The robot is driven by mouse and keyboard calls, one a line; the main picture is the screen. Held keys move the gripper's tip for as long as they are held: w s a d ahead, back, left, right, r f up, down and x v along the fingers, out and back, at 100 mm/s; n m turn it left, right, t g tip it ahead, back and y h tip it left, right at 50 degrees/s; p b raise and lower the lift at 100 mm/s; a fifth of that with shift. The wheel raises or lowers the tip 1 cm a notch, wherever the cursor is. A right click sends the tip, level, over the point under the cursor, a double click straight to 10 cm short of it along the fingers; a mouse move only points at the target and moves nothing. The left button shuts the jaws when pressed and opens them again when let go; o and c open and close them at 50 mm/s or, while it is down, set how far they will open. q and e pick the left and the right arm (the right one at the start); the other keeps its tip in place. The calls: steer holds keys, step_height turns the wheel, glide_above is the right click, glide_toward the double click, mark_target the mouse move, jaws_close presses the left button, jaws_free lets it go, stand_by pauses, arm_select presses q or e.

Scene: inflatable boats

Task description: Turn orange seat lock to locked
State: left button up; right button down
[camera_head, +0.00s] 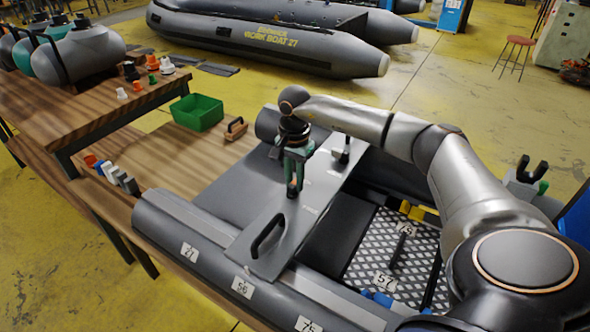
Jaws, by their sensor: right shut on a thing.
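My right gripper (293,181) points down at the grey seat board (240,246) that lies across the inflatable boat (162,212). My left gripper is out of view.
A green bin (197,112) and a brown-handled tool (236,128) lie on the wooden table left of the boat. A raised wooden bench (85,118) holds small fittings, some orange. A checkered floor panel (405,252) lies inside the boat, and my right arm covers the right side.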

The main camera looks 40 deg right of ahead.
mark_target(294, 182)
stand_by(0.5)
steer(key=c, duration=0.8)
jaws_free()
steer(key=shift+o, duration=0.2)
steer(key=shift+r, duration=0.1)
step_height(294, 182, up, 12)
steer(key=shift+r+p, duration=0.2)
steer(key=shift+p, duration=0.15)
steer(key=shift+f, duration=0.1)
